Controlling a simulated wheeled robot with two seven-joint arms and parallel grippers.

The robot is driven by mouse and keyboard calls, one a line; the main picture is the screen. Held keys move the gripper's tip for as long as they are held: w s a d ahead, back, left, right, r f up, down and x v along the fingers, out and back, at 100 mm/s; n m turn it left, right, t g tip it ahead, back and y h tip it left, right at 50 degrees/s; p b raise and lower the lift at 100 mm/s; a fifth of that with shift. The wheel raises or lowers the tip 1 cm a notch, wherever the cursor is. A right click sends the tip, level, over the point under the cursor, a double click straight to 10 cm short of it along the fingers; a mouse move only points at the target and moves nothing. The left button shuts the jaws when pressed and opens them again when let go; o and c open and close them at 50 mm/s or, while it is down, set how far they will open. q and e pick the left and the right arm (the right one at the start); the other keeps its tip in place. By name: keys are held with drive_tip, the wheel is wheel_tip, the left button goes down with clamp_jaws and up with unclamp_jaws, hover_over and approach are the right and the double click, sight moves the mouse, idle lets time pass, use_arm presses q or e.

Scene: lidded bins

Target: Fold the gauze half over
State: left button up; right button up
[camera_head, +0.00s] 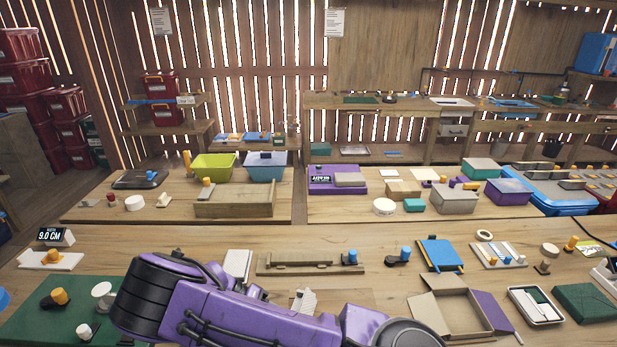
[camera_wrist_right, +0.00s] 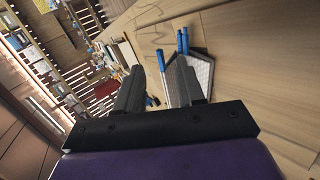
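I cannot tell for certain which thing is the gauze. A flat white piece (camera_head: 237,264) lies on the near bench left of the middle, partly behind my purple arm. A shallow white tray (camera_head: 513,293) at the right holds white, cloth-like material (camera_head: 541,304). My right gripper (camera_wrist_right: 153,72) shows in the right wrist view with its two dark fingers apart and nothing visible between them. A purple arm of mine crosses the bottom of the head view, and no gripper shows there. My left gripper is not in view.
A green mat (camera_head: 35,323) with knobbed parts lies at front left. A wooden fixture (camera_head: 310,265) lies mid-bench. A dark-edged panel (camera_wrist_right: 203,70) with blue-topped parts appears beyond the right fingers.

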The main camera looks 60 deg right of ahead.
drive_tip(key=shift+w+r, duration=0.1)
drive_tip(key=a+r+p, duration=0.1)
drive_tip(key=r+p, duration=0.1)
drive_tip(key=a+r+p, duration=0.2)
drive_tip(key=shift+s+p, duration=0.3)
drive_tip(key=shift+s, duration=0.1)
